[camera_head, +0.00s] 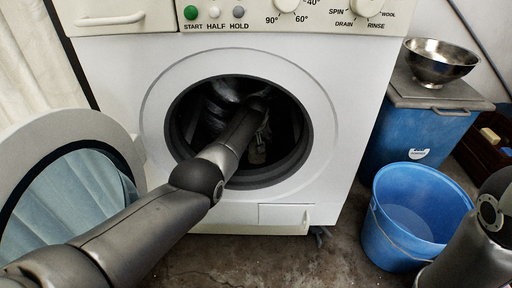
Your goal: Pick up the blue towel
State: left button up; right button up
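The washing machine (240,52) stands in front of me with its round door (62,130) swung open to the left. My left arm reaches through the opening, and my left gripper (258,148) is inside the dark drum (225,92). Its fingers are dim, and I cannot tell whether they are open or shut. I cannot make out a blue towel for certain. The drum interior is dark and partly blocked by my arm. Pale blue folds show in the door glass (75,200), but I cannot tell what they are. My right gripper is out of view.
A blue bucket (415,205) stands on the floor at right. Behind it a blue bin (412,135) with a grey lid carries a metal bowl (438,62). A dark crate (488,150) is at far right. Bare floor shows before the machine.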

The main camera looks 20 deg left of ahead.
pick_arm(q)
jog(key=shift+a+f, duration=0.1)
jog(key=c, duration=0.7)
jog(key=shift+r, duration=0.2)
